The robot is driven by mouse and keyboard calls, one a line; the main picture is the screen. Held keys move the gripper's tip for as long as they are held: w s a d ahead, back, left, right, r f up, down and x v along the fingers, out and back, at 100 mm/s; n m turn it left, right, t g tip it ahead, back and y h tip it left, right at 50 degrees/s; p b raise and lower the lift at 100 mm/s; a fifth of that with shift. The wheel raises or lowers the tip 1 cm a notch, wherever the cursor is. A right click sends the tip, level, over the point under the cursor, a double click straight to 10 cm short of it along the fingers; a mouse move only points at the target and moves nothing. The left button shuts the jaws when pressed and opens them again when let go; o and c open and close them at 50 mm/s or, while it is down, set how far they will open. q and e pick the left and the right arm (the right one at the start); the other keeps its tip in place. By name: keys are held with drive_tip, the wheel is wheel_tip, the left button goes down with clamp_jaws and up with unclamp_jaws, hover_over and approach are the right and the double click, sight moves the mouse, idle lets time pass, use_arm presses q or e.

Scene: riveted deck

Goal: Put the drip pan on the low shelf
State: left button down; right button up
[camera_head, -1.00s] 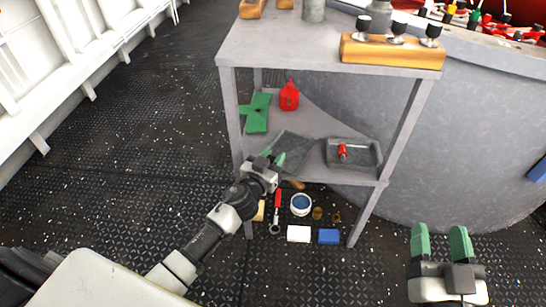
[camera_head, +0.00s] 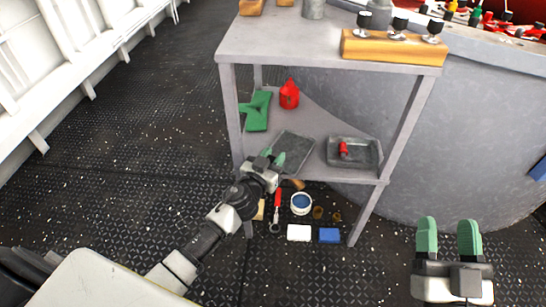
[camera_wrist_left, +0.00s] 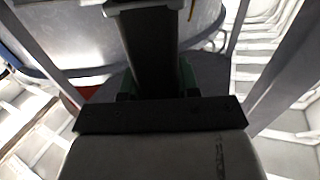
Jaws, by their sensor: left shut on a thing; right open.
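The drip pan (camera_head: 293,149), a flat dark grey piece, is in my left gripper (camera_head: 273,159) at the front left of the low shelf (camera_head: 313,120). It looks tilted; I cannot tell whether it touches the shelf. In the left wrist view the dark pan (camera_wrist_left: 152,50) extends from between the green fingers, which are partly hidden. My left gripper is shut on its near edge. My right gripper (camera_head: 448,238) is open and empty, above the floor right of the shelf unit.
On the low shelf are a green piece (camera_head: 256,112), a red can (camera_head: 289,95) and a grey tray (camera_head: 367,158) holding a red-handled item (camera_head: 343,149). Below are a white-and-blue tin (camera_head: 301,203), a white block (camera_head: 299,233) and a blue block (camera_head: 329,235). Shelf legs flank the opening.

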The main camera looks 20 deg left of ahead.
drive_tip(key=shift+s+r, duration=0.1)
drive_tip(key=shift+r, duration=0.1)
use_arm(q)
drive_tip(key=shift+f, duration=0.15)
use_arm(e)
drive_tip(key=shift+s+a+r+t, duration=0.1)
drive_tip(key=shift+s+r+t, duration=0.1)
drive_tip(key=shift+t, duration=0.2)
use_arm(q)
drive_tip(key=shift+f+b, duration=0.3)
drive_tip(key=shift+b, duration=0.1)
use_arm(e)
drive_tip(key=shift+s+r+t, duration=0.3)
drive_tip(key=shift+r+t, duration=0.35)
drive_tip(key=shift+t, duration=0.05)
use_arm(q)
drive_tip(key=c, duration=0.7)
unclamp_jaws()
drive_tip(key=shift+c, duration=0.2)
use_arm(e)
drive_tip(key=shift+r+y, duration=0.1)
drive_tip(key=shift+y, duration=0.2)
